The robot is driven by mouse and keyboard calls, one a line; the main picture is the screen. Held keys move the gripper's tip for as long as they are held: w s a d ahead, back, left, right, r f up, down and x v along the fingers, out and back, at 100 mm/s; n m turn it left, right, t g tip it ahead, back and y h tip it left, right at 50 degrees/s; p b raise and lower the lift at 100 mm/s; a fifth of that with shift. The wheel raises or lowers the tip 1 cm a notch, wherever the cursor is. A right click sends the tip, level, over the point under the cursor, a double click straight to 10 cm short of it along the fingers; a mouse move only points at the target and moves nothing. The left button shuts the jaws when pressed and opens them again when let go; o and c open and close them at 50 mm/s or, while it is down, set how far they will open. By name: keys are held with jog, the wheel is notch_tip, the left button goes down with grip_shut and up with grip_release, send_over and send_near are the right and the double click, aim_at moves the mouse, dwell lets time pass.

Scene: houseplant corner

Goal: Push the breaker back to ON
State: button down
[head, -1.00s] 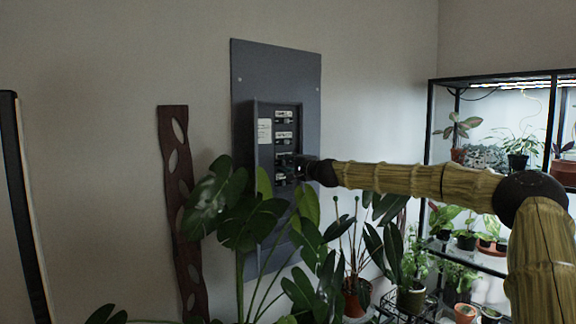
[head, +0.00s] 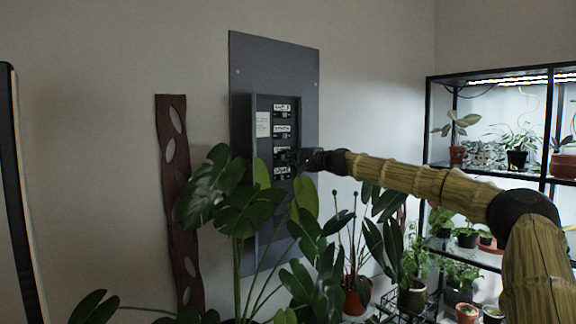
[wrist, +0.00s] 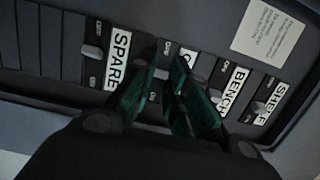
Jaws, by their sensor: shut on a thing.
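The breaker panel (head: 273,60) is a grey box on the wall with a column of labelled breakers. In the wrist view, the breaker toggle (wrist: 161,72) is a small grey lever between the tips of my gripper (wrist: 165,80). The green fingers are closed around it, covering most of that breaker's label. OFF and ON markings show above and below the toggle; its exact position is hard to tell. The SPARE breaker (wrist: 91,53) is to the left, BENCH (wrist: 234,90) and SHELF (wrist: 268,98) to the right. In the head view my gripper (head: 304,159) reaches the panel from the right.
A leafy plant (head: 245,210) stands in front of the panel's lower part, just below my gripper. A wavy wooden strip (head: 172,200) hangs to the left. A lit plant shelf (head: 480,170) stands at right, partly behind my arm. Bare wall lies above.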

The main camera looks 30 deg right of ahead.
aim_at(285, 157)
jog(key=shift+f, duration=0.1)
dwell(0.3)
jog(key=c, duration=1.4)
grip_release()
jog(key=shift+d, duration=0.1)
jog(key=shift+v, duration=6)
jog(key=shift+d, duration=0.1)
